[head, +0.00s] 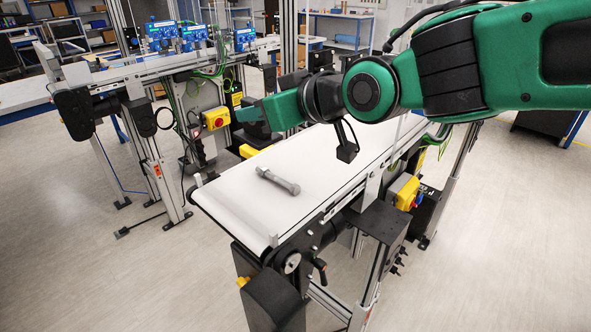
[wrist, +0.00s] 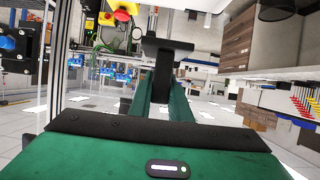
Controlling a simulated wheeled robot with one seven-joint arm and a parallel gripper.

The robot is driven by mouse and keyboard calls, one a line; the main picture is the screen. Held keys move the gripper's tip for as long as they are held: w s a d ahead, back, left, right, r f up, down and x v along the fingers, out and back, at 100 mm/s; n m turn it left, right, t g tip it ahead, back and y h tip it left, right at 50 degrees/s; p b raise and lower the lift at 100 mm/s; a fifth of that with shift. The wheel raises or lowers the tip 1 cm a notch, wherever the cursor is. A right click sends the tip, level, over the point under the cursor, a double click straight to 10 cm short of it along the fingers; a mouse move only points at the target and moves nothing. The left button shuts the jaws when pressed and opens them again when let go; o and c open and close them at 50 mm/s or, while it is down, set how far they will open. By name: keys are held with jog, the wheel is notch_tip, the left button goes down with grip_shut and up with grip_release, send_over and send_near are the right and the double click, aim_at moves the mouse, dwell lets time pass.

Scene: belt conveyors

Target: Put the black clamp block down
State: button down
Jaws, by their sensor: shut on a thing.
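My gripper (wrist: 158,92) is shut on the black clamp block (wrist: 165,48), a dark T-shaped piece held at the fingertips in the wrist view. In the head view my gripper (head: 250,115) reaches left, level, above the far side of the white belt and near the yellow switch box. The block can hardly be made out there against the dark background. The block is held in the air, and I see no surface touching it.
A grey bolt (head: 278,181) lies on the near white conveyor belt (head: 238,205); the belt around it is clear. A yellow box with a red button (head: 215,118) stands beyond my gripper. Another conveyor (head: 110,78) runs behind at left, and an upright metal post (head: 288,40) stands close by.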

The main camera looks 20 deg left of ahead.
jog(key=shift+s+a+f, duration=0.2)
jog(key=shift+s+f, duration=0.1)
jog(key=shift+w+f, duration=0.15)
jog(key=shift+f, duration=0.1)
jog(key=w+d+f, duration=0.1)
jog(key=w+f, duration=0.1)
jog(key=w, duration=0.1)
jog(key=w+d+f, duration=0.2)
jog(key=w, duration=0.1)
jog(key=w+d+f, duration=0.2)
jog(key=w, duration=0.1)
jog(key=shift+w+d+f, duration=0.15)
jog(key=shift+d+f, duration=0.05)
jog(key=shift+f, duration=2.05)
jog(key=c, duration=1.6)
grip_release()
jog(key=shift+f, duration=0.1)
jog(key=shift+c, duration=0.2)
